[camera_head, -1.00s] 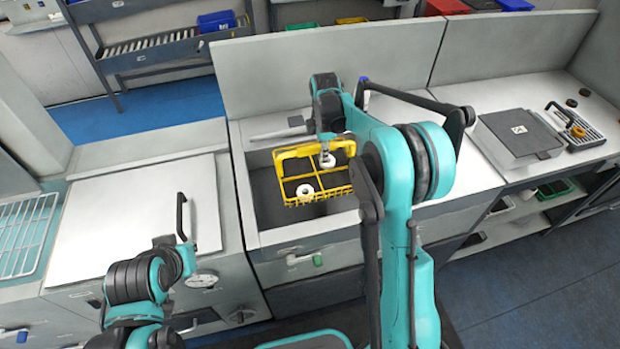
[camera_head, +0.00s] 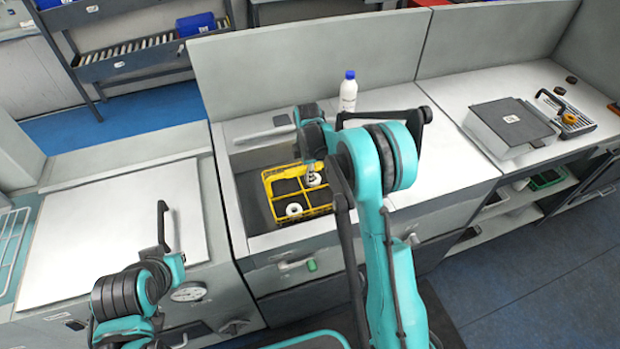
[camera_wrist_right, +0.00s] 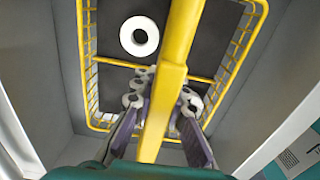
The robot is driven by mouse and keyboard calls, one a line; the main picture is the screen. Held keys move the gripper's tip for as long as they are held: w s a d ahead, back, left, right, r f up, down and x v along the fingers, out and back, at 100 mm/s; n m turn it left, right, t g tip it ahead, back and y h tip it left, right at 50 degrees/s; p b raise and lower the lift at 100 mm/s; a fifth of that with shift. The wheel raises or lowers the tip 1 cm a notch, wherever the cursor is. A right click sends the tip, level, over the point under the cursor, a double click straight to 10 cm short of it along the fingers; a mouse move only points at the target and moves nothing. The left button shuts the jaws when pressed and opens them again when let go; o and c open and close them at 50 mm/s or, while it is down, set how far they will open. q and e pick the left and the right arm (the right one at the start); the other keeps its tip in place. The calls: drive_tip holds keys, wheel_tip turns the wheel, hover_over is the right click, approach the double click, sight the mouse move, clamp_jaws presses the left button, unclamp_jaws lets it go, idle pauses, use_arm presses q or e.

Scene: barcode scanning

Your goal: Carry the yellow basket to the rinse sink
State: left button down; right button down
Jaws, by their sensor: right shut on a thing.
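The yellow basket (camera_head: 268,191) is a wire-sided frame with dividers, down inside the grey sink basin (camera_head: 247,200). It holds white ring-shaped parts; one ring (camera_head: 293,210) shows clearly near its front. My right gripper (camera_head: 312,172) reaches down over the basket. In the right wrist view, its fingers (camera_wrist_right: 163,105) are shut on the basket's yellow handle bar (camera_wrist_right: 176,60), which runs between them. Whether the basket rests on the basin floor I cannot tell.
A white bottle with a blue cap (camera_head: 348,92) stands behind the basin, near my right arm. A grey lidded box (camera_head: 510,127) is on the counter at right. A flat white top (camera_head: 115,235) lies left of the basin. The basin walls surround the basket closely.

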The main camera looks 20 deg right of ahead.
drive_tip(key=shift+f, duration=0.15)
drive_tip(key=c, duration=1.9)
unclamp_jaws()
drive_tip(key=shift+f, duration=0.1)
drive_tip(key=shift+c, duration=0.2)
drive_tip(key=o, duration=0.4)
